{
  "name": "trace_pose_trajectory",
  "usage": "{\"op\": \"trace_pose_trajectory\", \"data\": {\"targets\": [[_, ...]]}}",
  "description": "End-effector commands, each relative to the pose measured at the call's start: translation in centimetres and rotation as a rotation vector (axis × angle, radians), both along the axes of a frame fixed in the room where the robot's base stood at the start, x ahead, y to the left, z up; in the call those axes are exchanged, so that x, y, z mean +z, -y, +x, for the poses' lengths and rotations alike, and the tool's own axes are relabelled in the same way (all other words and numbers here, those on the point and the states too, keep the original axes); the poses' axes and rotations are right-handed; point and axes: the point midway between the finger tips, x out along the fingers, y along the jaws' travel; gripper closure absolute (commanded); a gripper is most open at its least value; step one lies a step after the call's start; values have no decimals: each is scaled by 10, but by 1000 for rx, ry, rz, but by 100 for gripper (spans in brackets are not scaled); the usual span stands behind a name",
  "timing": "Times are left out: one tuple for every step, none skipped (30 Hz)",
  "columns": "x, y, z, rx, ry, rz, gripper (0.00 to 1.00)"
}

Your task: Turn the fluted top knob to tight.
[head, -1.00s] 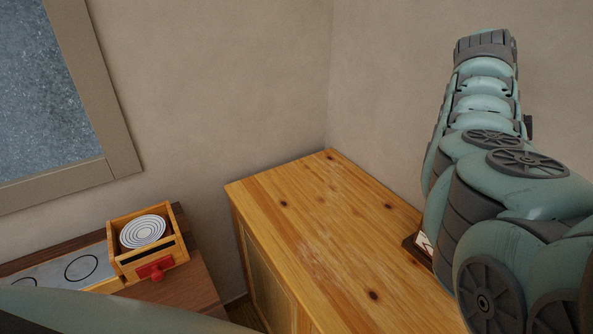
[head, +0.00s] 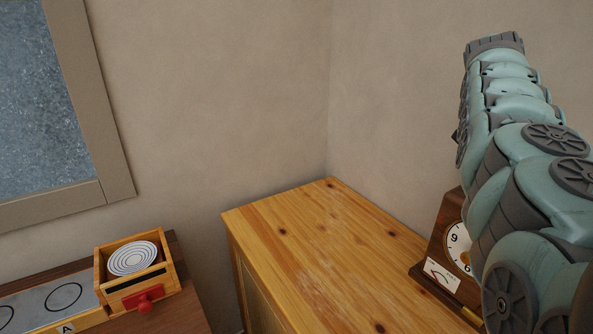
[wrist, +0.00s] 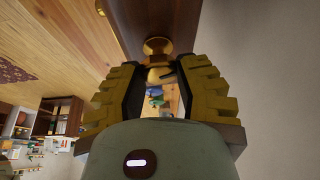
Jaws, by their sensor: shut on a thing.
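In the wrist view my gripper (wrist: 160,72) has its two yellow ribbed fingers on either side of a brass-coloured knob (wrist: 157,46) and is shut on it. The knob stands out from a dark brown wooden surface at the top of the view. Its fluting and any tightness mark are too small or hidden to make out. In the head view a brown wooden clock case (head: 437,236) with a white dial (head: 459,246) stands on the cabinet, partly hidden by my arm. My gripper does not show there.
The wooden cabinet (head: 300,240) has a bare top left of the clock. A small card with a dial mark (head: 443,276) shows on the clock's front. Walls meet behind.

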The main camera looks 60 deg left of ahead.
Motion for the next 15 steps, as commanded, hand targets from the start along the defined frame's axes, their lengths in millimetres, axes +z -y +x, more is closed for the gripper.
{"op": "trace_pose_trajectory", "data": {"targets": [[-3,-1,1,5,1,5,100],[-3,-2,1,5,2,5,100],[-3,-2,1,6,2,5,100],[-3,-2,1,6,2,5,100],[-3,-2,1,6,2,5,100],[-3,-2,1,6,2,5,100],[-3,-2,1,6,2,5,62],[-3,-2,1,7,3,5,59],[-3,-2,1,6,2,5,55],[-2,-1,1,6,2,4,52],[-2,-1,1,6,1,4,49],[-2,-1,1,5,1,3,44],[-2,-1,1,5,1,3,41],[-2,-1,0,5,1,3,38],[-2,-1,0,4,1,2,34]]}}
